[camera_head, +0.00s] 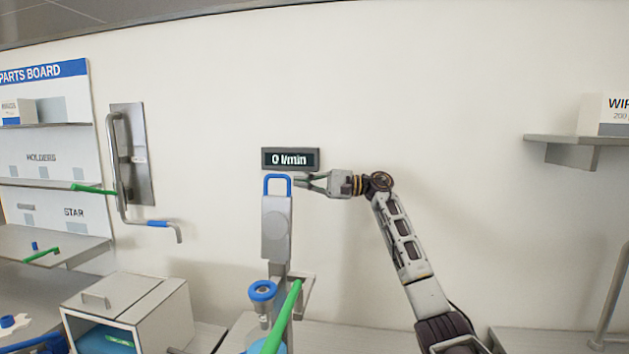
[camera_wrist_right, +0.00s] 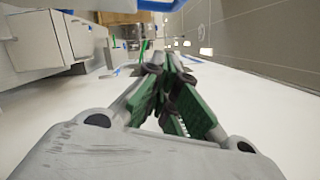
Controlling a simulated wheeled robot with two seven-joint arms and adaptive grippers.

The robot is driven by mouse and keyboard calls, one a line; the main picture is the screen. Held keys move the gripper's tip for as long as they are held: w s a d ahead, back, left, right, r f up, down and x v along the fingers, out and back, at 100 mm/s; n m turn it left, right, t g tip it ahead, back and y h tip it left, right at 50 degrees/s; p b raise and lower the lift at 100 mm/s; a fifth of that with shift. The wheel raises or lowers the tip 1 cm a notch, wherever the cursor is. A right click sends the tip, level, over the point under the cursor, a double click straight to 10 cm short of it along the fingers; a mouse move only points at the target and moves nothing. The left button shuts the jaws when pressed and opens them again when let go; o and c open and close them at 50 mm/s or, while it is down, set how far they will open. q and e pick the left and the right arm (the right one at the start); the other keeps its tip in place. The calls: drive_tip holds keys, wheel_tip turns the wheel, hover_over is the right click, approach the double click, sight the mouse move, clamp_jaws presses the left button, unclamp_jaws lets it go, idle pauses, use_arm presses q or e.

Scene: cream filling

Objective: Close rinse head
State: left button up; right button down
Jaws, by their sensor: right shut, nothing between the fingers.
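The rinse head appears to be the upright grey body (camera_head: 276,228) with a blue loop handle (camera_head: 277,178) at its top, near the middle of the head view. A display (camera_head: 290,158) above it reads "0 l/min". My right gripper (camera_head: 302,182) comes in from the right, level with the blue loop and just beside it. I cannot tell whether the fingertips touch the loop. In the right wrist view, the green-padded fingers (camera_wrist_right: 165,75) are together with nothing between them. My left gripper is not in view.
A wall plate with a bent pipe (camera_head: 116,165) is at left, by the parts board (camera_head: 45,72). A white box (camera_head: 125,302) stands lower left. A blue-ringed fitting (camera_head: 262,291) and green stick (camera_head: 285,318) are below the rinse head. A shelf (camera_head: 570,140) juts out right.

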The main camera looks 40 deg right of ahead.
sight(289, 179)
drive_tip(key=shift+s+a+r+p, duration=0.2)
drive_tip(key=shift+a+r+p, duration=0.1)
drive_tip(key=shift+a, duration=0.5)
drive_tip(key=shift+s+a+r+p, duration=0.15)
drive_tip(key=shift+a+r+p, duration=0.1)
drive_tip(key=shift+a, duration=0.5)
drive_tip(key=shift+s+a+r+p, duration=0.2)
drive_tip(key=shift+a+r+p, duration=0.1)
drive_tip(key=shift+a, duration=0.5)
drive_tip(key=shift+a, duration=0.1)
